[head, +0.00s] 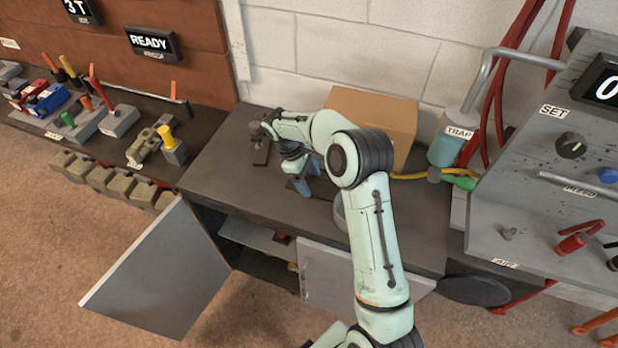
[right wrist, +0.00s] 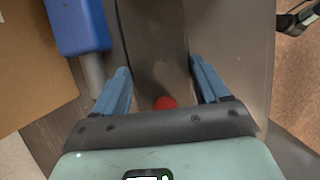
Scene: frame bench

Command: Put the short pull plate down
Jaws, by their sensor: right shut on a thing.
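My right gripper (head: 303,178) is low over the dark bench top (head: 225,170), left of the cardboard box. In the right wrist view its two blue fingers (right wrist: 161,70) stand on either side of a long dark plate (right wrist: 155,45), which I take to be the short pull plate, and are shut on it. A red round spot (right wrist: 165,102) shows at its near end, close to the palm. My left gripper is not in view.
A cardboard box (head: 372,115) stands behind my right arm. A blue-grey trap canister (head: 446,146) hangs right of it. A dark grey fitting (head: 260,152) is left of the gripper. Below, a cabinet door (head: 155,270) hangs open. The bench top's left front is clear.

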